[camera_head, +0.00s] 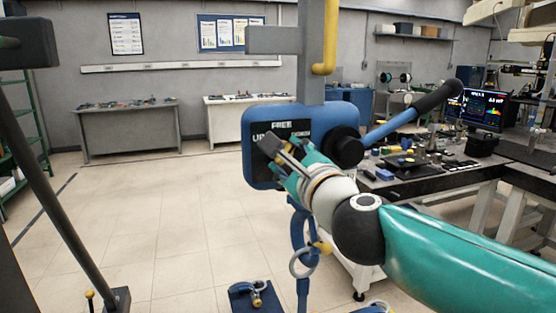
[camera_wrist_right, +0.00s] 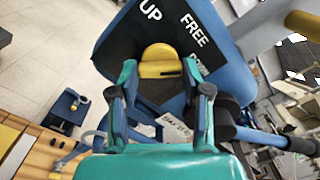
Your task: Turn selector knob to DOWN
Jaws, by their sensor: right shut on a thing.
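The selector knob (camera_wrist_right: 160,62) is yellow and sits on the dark label plate of a blue control box (camera_head: 256,175). White words UP and FREE show on the plate, with DOWN partly hidden at the right in the wrist view. A dark line on the knob runs toward the right, near DOWN; I cannot tell its exact setting. My right gripper (camera_wrist_right: 160,85) is shut on the knob, one finger on each side. In the head view the right gripper (camera_head: 278,152) covers the knob and part of the labels. My left gripper is not in view.
A blue lever (camera_head: 395,126) with a black grip extends right from the box. A blue hook (camera_head: 303,235) hangs beneath it. A cluttered workbench (camera_head: 425,178) stands at the right. Open tiled floor lies to the left.

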